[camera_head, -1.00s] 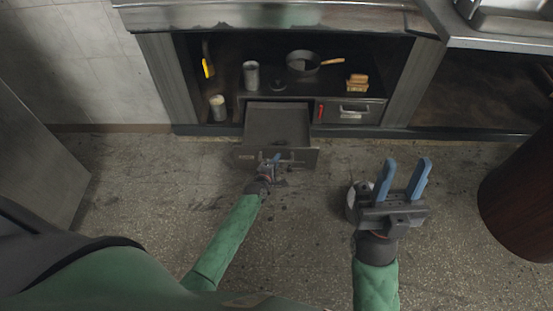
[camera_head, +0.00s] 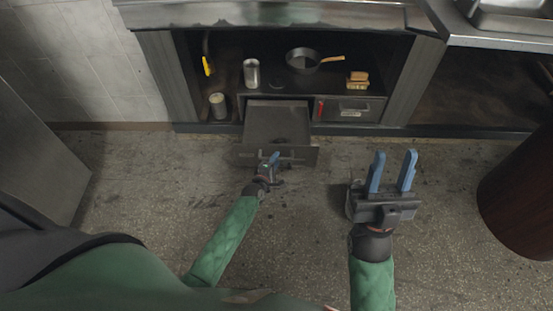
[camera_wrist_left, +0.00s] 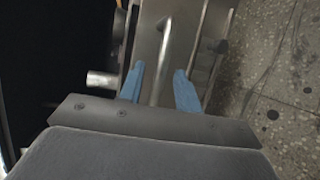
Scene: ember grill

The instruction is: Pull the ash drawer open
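The ash drawer (camera_head: 277,122) is a dark metal box standing well out of the cabinet's lower middle. Its wide front panel (camera_head: 304,155) faces me and carries a bar handle. My left gripper (camera_head: 273,159) is just in front of this panel. In the left wrist view, the handle bar (camera_wrist_left: 163,62) runs between the two blue fingers of my left gripper (camera_wrist_left: 159,72), with a gap on each side. These fingers are apart, so it looks open and not clamped on the bar. My right gripper (camera_head: 394,155) is open and empty above the floor at the right.
A closed drawer (camera_head: 350,110) sits right of the open one. A pan (camera_head: 305,61), a metal can (camera_head: 251,73) and bread-like blocks (camera_head: 357,80) stand on the shelf. A brown round barrel (camera_head: 520,205) is at the right. The floor before the drawer is clear.

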